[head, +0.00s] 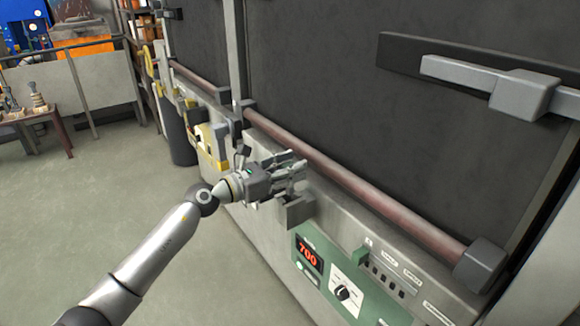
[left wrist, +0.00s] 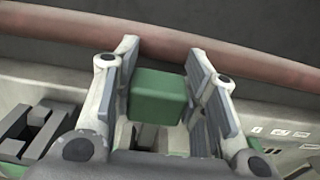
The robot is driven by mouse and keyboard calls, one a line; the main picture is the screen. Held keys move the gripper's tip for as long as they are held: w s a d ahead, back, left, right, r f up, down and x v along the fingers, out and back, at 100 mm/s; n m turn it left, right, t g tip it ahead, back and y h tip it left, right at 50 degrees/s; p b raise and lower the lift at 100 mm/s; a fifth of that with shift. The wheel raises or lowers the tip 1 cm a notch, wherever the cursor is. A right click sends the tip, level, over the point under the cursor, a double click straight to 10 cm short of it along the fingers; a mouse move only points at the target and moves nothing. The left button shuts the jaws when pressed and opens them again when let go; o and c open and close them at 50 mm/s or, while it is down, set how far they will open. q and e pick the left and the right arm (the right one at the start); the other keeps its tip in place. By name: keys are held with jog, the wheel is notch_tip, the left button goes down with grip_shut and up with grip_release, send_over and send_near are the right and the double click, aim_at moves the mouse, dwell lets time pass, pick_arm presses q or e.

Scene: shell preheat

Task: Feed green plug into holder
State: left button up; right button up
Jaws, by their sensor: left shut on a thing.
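My left gripper (head: 296,172) reaches in front of the furnace panel, just outside the long reddish rail. In the left wrist view the green plug (left wrist: 158,96), a plain block, sits between the two finger pads, and the gripper (left wrist: 165,85) is shut on it. In the head view the fingers hide the plug. A grey bracket (head: 300,210) on the panel lies just below the fingers; I cannot tell whether it is the holder. Further right on the panel is a row of dark slots (head: 386,272) with a green block (head: 361,256) at its left end. My right gripper is not in view.
A green control plate with a red 700 display (head: 308,255) and a knob (head: 343,292) is at the lower right. The rail (head: 350,185) runs along the dark furnace door (head: 320,80). Yellow parts (head: 208,142) are on the panel to the left. The floor is open at left.

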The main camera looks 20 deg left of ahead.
aim_at(290, 194)
pick_arm(q)
jog(key=shift+f+b, duration=0.45)
jog(key=shift+f, duration=0.25)
jog(key=shift+f+b, duration=0.7)
jog(key=shift+f, duration=0.05)
jog(key=shift+f+b, duration=0.9)
jog(key=shift+f, duration=0.3)
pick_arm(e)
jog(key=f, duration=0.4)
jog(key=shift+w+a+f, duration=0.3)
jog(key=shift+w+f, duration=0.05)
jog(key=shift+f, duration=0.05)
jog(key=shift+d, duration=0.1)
pick_arm(q)
jog(key=o, duration=1.1)
jog(key=shift+o, duration=0.2)
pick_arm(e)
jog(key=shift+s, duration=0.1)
pick_arm(q)
jog(key=v, duration=1.2)
